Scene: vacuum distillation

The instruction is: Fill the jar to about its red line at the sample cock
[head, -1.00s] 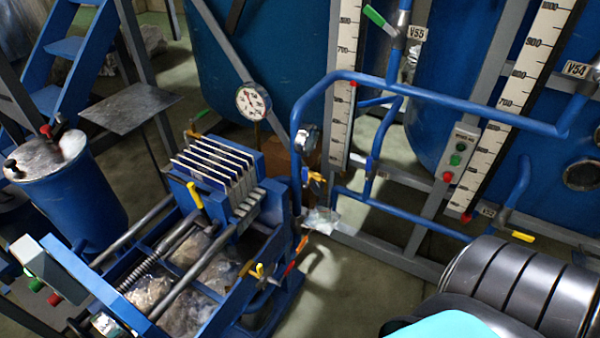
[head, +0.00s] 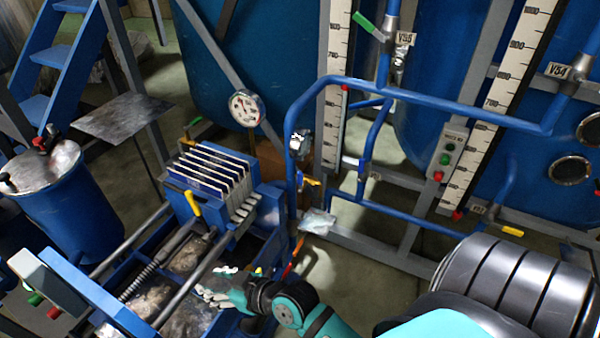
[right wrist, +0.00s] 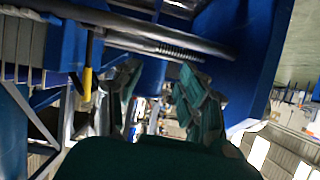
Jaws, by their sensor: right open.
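My right gripper (head: 222,288) is over the frame of the blue filter press, just left of a small yellow handle (head: 258,271) and a red lever (head: 292,258). In the right wrist view its two teal fingers stand apart, open (right wrist: 158,95), and I see nothing held between them. I cannot make out the jar or its red line in either view. I cannot tell which fitting is the sample cock; the gripper and forearm hide part of the press's near side. My left gripper is not in view.
The press plates (head: 215,170) and a long yellow handle (head: 192,204) stand behind the gripper. Blue pipes (head: 430,95) cross in front of the tanks. Grey floor (head: 365,270) is open to the right.

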